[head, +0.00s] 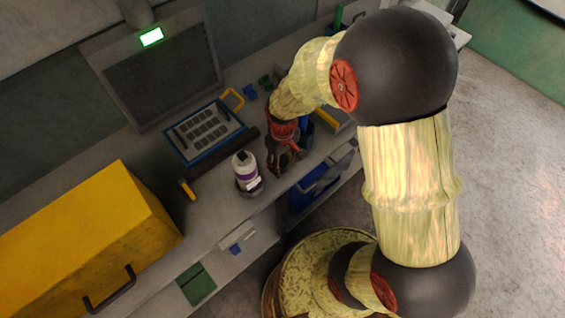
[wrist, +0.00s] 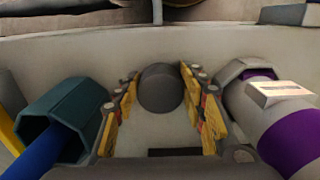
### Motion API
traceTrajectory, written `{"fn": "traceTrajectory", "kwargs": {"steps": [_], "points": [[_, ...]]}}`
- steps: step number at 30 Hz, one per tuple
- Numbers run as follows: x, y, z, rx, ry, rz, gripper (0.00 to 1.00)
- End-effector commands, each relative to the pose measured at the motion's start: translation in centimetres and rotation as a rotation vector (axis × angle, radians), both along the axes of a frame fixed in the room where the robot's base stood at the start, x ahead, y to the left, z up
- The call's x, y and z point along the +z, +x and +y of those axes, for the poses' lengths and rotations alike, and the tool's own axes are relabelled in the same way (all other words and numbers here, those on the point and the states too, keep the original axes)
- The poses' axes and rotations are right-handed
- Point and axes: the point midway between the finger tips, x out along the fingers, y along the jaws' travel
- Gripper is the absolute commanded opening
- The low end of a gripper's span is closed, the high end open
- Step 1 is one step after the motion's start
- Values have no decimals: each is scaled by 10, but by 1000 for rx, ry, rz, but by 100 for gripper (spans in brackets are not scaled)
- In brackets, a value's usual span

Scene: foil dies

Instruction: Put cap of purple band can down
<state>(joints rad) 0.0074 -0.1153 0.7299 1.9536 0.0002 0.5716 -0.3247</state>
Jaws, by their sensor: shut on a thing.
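The purple band can (head: 247,175) stands upright on the bench, white with a purple band. It also shows at the right of the wrist view (wrist: 297,138). My gripper (head: 281,163) is low over the bench, just right of the can in the head view. In the wrist view, my gripper (wrist: 158,88) has its yellow-padded fingers on both sides of a dark grey round cap (wrist: 160,90) and is shut on it. The cap is hidden in the head view. Whether it touches the bench I cannot tell.
A teal hexagonal holder (wrist: 68,115) with a blue thing in it stands left of my fingers in the wrist view. A blue-edged tray (head: 208,132), a yellow case (head: 85,240) and a dark panel (head: 160,85) are further left in the head view.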

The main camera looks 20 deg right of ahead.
Motion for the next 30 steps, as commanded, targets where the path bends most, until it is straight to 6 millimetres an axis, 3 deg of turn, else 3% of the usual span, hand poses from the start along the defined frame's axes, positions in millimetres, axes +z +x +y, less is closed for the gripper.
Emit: {"fn": "traceTrajectory", "kwargs": {"steps": [1,2,11,23,30], "points": [[-3,0,0,0,0,1,30],[-3,0,0,0,0,1,42],[-2,0,0,0,0,1,59],[4,0,0,0,0,0,60],[45,0,0,0,0,-2,60]]}}
